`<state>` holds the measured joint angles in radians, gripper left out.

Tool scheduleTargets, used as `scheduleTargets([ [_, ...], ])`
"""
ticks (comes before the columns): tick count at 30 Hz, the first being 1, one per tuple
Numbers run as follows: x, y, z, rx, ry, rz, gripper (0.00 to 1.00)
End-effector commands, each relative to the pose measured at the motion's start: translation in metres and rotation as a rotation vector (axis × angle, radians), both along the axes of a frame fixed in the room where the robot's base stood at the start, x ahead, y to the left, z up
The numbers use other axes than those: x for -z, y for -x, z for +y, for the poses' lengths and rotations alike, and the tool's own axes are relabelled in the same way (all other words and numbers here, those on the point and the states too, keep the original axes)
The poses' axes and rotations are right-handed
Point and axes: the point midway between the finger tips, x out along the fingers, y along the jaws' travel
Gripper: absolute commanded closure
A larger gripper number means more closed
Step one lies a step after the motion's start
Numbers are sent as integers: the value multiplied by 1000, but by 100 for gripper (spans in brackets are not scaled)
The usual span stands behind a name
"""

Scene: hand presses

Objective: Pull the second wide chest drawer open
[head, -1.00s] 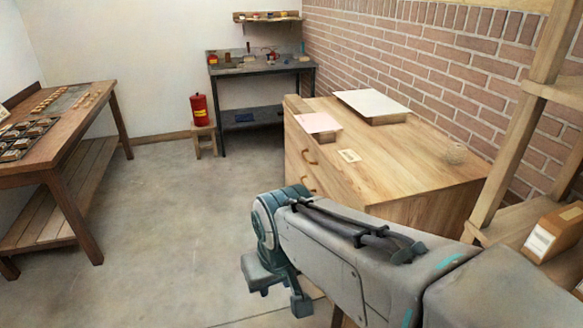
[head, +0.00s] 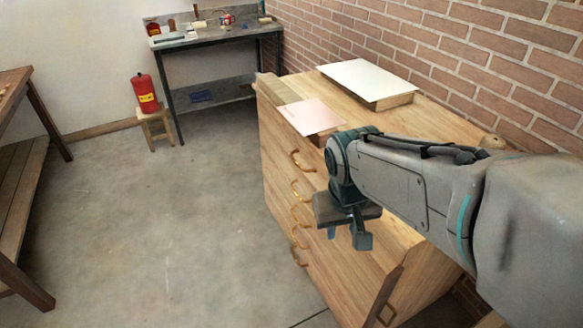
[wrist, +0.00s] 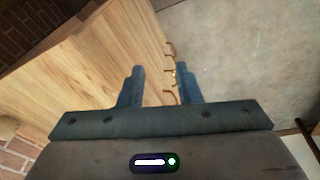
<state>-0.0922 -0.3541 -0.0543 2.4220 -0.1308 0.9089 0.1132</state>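The wooden chest (head: 283,172) stands against the brick wall, its drawer front facing left. Several curved brass handles run down that front in a column, the upper one (head: 302,161) near the top and others below it. I cannot tell which handle is on the second wide drawer. My gripper (head: 347,236) hangs in front of the chest, right of the handle column in the head view, and hides part of the front. In the wrist view my gripper (wrist: 159,69) has its two fingers apart with nothing held. Brass handles (wrist: 170,72) show beyond the fingers, with no visible contact.
A pink sheet (head: 311,117) and a white board (head: 366,79) lie on top of the chest. A workbench (head: 214,38) stands at the back. A red canister (head: 144,93) sits on a small stool. Open concrete floor (head: 190,220) lies left of the chest.

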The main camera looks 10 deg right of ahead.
Motion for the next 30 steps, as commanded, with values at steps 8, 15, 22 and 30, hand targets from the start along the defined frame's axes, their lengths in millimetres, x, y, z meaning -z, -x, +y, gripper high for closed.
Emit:
scheduleTargets([
  [8, 88, -73, -28, 12, 244, 137, 69],
  [15, 159, -141, -37, -11, 521, 174, 69],
  [22, 226, -209, -30, -66, 824, 126, 69],
  [30, 301, -288, 10, -191, 1192, -46, 69],
])
